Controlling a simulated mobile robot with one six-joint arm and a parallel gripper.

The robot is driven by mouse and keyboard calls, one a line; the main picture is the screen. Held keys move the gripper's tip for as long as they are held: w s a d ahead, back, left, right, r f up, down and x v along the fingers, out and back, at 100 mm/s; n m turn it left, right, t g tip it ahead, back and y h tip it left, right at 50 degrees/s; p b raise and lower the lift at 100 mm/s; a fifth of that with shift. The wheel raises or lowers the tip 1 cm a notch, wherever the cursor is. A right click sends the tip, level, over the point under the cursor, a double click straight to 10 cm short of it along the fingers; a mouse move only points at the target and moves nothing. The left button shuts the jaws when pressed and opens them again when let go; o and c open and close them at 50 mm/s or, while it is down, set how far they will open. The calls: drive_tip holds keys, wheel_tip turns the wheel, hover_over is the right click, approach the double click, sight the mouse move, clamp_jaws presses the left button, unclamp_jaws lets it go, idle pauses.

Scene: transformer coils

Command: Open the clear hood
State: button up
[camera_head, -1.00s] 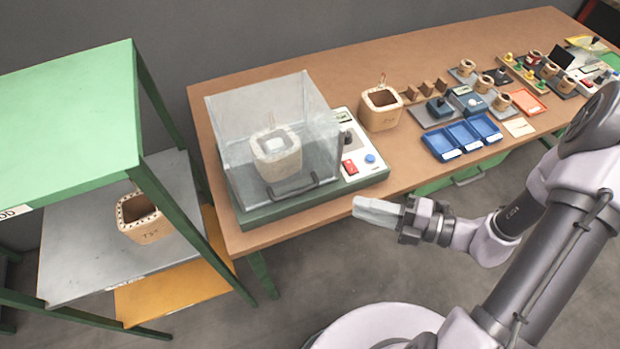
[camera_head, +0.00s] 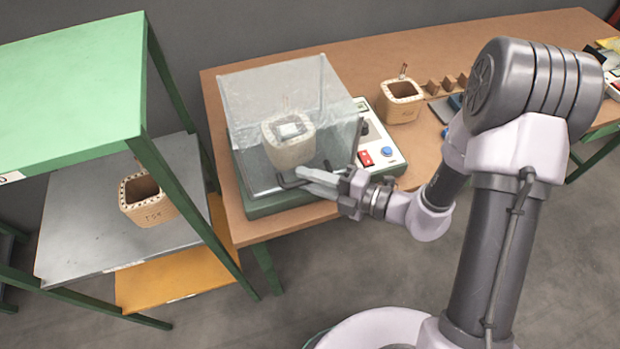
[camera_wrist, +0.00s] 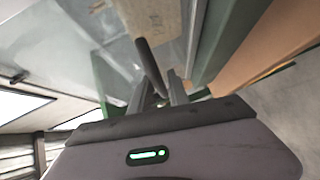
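The clear hood (camera_head: 255,95) is a box of see-through panels, sitting down over the green base (camera_head: 270,207) of the test unit. A wooden-looking coil (camera_head: 290,155) stands inside it. The hood's dark bar handle (camera_head: 288,181) is low on its front face. My gripper (camera_head: 318,182) is at the right part of this handle. In the wrist view, the dark handle (camera_wrist: 150,66) runs in between my two fingers (camera_wrist: 160,90), which look apart with a gap. Whether either finger touches the bar cannot be told.
A control panel (camera_head: 385,145) with red and blue buttons is right of the hood. Another coil (camera_head: 401,100) stands behind it on the table (camera_head: 350,62). A green shelf rack (camera_head: 75,100) at left holds a coil (camera_head: 146,203) on its grey shelf. My arm covers much of the right table.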

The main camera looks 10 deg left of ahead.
clamp_jaws()
idle(1.3)
